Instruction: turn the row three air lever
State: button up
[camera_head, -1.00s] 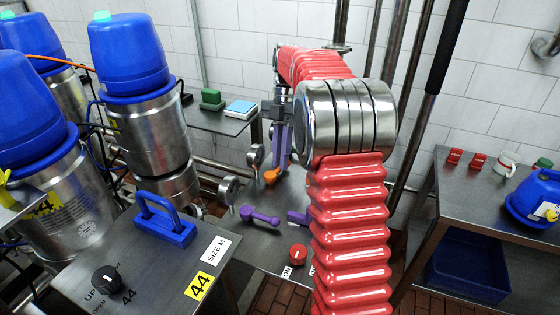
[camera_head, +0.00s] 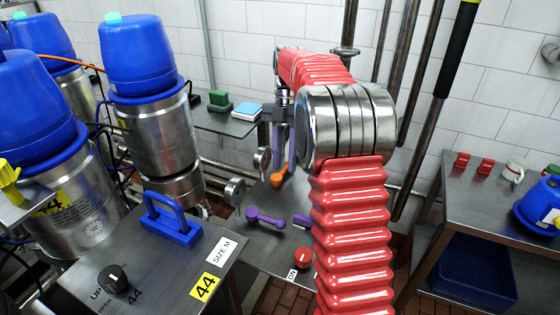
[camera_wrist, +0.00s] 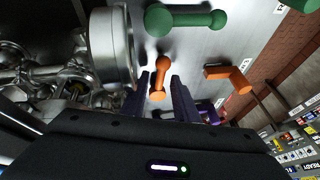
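An orange lever with a round knob (camera_wrist: 158,84) stands on the grey panel in the wrist view. My gripper (camera_wrist: 162,92) has its two dark purple fingers apart, one on each side of this lever. I cannot tell whether either finger touches it. In the head view my gripper (camera_head: 281,150) points down at the orange lever (camera_head: 277,177), partly behind my red arm. A second orange lever (camera_wrist: 230,77) and a green lever (camera_wrist: 186,20) are near it in the wrist view. No label naming row three or air is readable.
A round metal gauge (camera_wrist: 112,48) stands close left of the fingers in the wrist view. Purple levers (camera_head: 265,217) and a red knob (camera_head: 301,258) are on the panel's near part. Metal canisters with blue tops (camera_head: 150,100) stand at left, a side table (camera_head: 470,170) at right.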

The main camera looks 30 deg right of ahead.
jog(key=shift+r, duration=0.1)
jog(key=shift+v, duration=3.65)
jog(key=shift+c, duration=0.2)
